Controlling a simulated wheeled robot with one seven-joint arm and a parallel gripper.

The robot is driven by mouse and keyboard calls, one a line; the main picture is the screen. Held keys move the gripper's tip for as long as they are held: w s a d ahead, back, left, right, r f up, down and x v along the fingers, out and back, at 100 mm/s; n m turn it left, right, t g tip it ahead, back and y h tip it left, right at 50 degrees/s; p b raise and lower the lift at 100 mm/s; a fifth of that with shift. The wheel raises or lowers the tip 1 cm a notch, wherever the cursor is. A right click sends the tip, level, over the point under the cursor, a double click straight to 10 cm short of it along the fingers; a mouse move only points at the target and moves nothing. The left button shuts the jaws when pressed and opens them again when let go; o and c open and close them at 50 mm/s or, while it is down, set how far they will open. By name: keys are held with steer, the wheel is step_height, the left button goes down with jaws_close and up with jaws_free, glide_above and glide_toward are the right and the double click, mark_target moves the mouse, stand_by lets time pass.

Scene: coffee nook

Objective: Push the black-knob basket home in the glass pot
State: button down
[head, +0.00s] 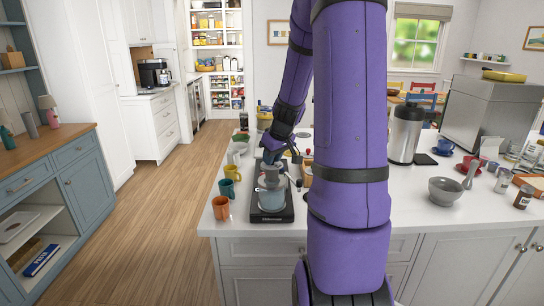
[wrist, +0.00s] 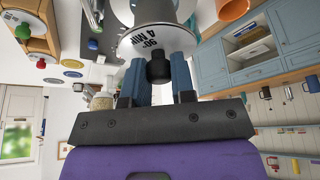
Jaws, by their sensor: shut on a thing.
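The glass pot (head: 271,201) stands on a black scale (head: 272,217) near the counter's front edge. In the wrist view my gripper's blue fingers (wrist: 158,80) are shut on the black knob (wrist: 157,68) of the basket. The basket's pale round top (wrist: 145,38), printed with "90°" and "4 MIN", lies just past the fingertips. The pot is largely hidden in the wrist view. How deep the basket sits in the pot I cannot tell.
A grey mortar (head: 445,191) and a metal canister (head: 405,135) stand to the right, beyond my arm. Bare counter (head: 415,215) lies right of my arm.

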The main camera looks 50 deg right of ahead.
mark_target(274, 166)
steer(key=shift+f, duration=2.7)
stand_by(1.4)
steer(key=c, duration=0.9)
jaws_free()
steer(key=v, duration=1)
steer(key=shift+s+r, duration=0.1)
steer(key=shift+r, duration=0.3)
steer(key=shift+a, duration=0.15)
